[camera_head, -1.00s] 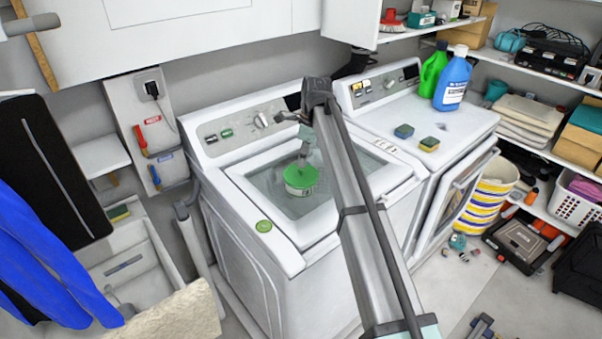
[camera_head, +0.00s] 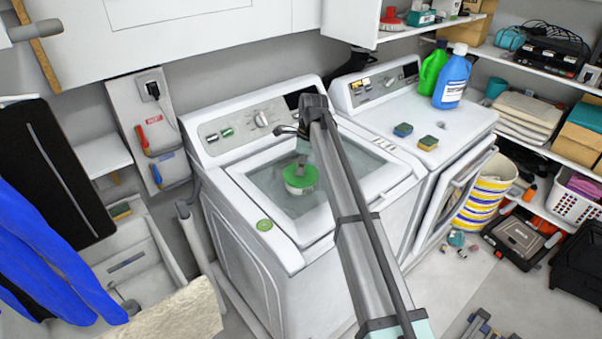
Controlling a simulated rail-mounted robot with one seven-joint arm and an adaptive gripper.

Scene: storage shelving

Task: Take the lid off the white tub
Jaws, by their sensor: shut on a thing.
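The white tub (camera_head: 298,191) stands on the glass top of the left washing machine, and only a little of its side shows. Its green lid (camera_head: 300,178) is over the tub; I cannot tell whether there is a gap between them. My gripper (camera_head: 302,164) reaches down from above and is shut on the green lid at its top. The fingertips are small and partly blend with the glass behind. My arm crosses in front of the machine, to the right of the tub.
The washing machine's rim (camera_head: 285,250) bears a small green disc (camera_head: 264,225). On the right machine are two sponges (camera_head: 428,143), a green bottle (camera_head: 433,68) and a blue bottle (camera_head: 452,78). The glass around the tub is clear.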

